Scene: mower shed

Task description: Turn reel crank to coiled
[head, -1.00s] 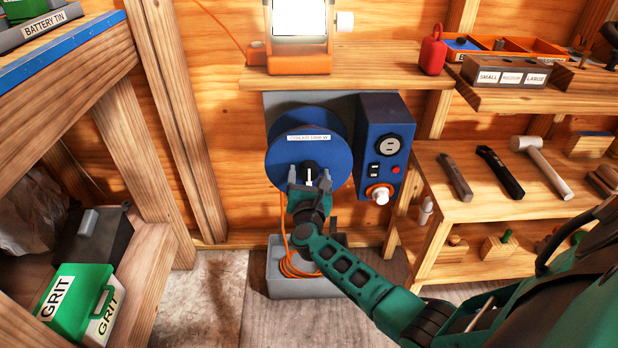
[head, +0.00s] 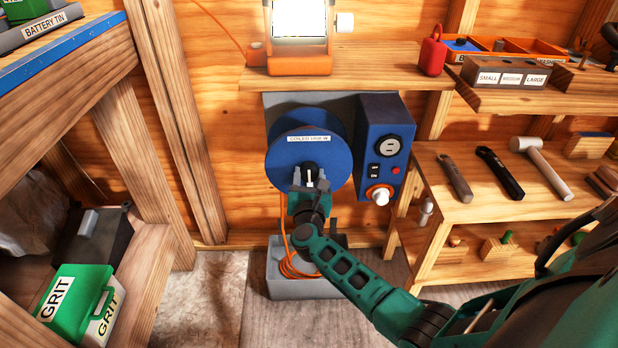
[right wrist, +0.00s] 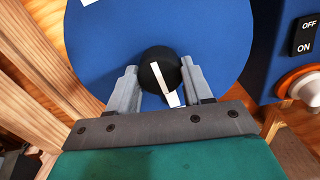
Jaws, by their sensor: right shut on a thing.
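The blue round reel (head: 300,148) is mounted on a grey wall panel below a wooden shelf and bears a white label near its top. Its crank knob (head: 310,170) is black with a white pointer bar; it also shows in the right wrist view (right wrist: 155,68). My right gripper (head: 310,184) reaches up from below and is shut on the crank knob, with one grey finger on each side of it. In the right wrist view the white bar slants down and slightly right. My left gripper is not in view.
A blue switch box (head: 382,140) with an outlet, an OFF/ON switch and an orange-white knob stands right beside the reel. A grey bin (head: 300,285) with orange cord sits below. A shelf with tools (head: 500,205) is at the right; a wooden rack (head: 150,250) is at the left.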

